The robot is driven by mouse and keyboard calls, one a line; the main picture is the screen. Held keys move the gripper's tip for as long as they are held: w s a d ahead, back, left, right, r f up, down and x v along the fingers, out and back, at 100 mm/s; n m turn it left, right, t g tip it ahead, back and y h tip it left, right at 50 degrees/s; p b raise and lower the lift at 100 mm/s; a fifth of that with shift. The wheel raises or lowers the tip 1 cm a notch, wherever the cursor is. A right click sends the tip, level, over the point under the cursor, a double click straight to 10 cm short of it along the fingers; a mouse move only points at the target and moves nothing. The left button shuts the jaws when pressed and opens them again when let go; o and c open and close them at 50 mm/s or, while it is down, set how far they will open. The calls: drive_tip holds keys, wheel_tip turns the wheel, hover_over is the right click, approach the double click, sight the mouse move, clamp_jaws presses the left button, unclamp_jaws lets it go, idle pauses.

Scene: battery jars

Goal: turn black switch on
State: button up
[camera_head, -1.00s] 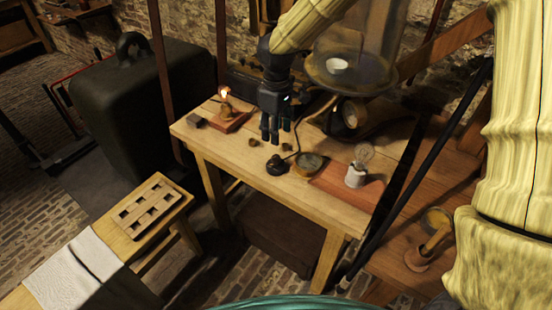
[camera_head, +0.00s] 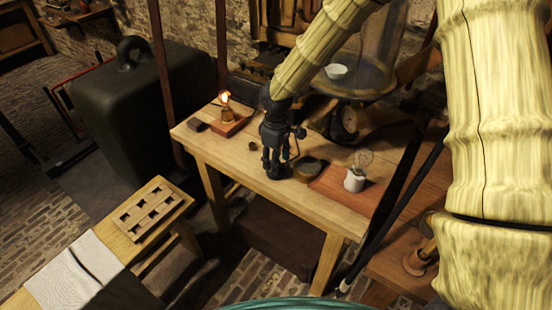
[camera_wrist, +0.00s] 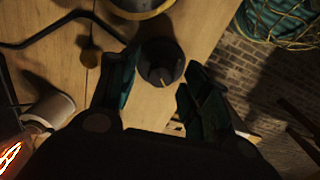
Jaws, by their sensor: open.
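The black switch (camera_wrist: 161,62) is a round dark knob on the wooden table, near its front edge. In the wrist view it lies between and just beyond my two fingertips, with a thin raised ridge on its top. My gripper (camera_head: 274,172) is open and points down over the switch, which it mostly hides in the head view. It also shows in the wrist view (camera_wrist: 160,88), with one finger on either side of the switch. I cannot tell whether a finger touches it.
A lit bulb on a reddish board (camera_head: 228,128) stands to the left. A glass jar (camera_head: 362,55) is behind. The table's front edge is close.

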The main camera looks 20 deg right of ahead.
drive_tip(key=shift+f, duration=0.2)
clamp_jaws()
drive_tip(key=shift+m, duration=0.6)
unclamp_jaws()
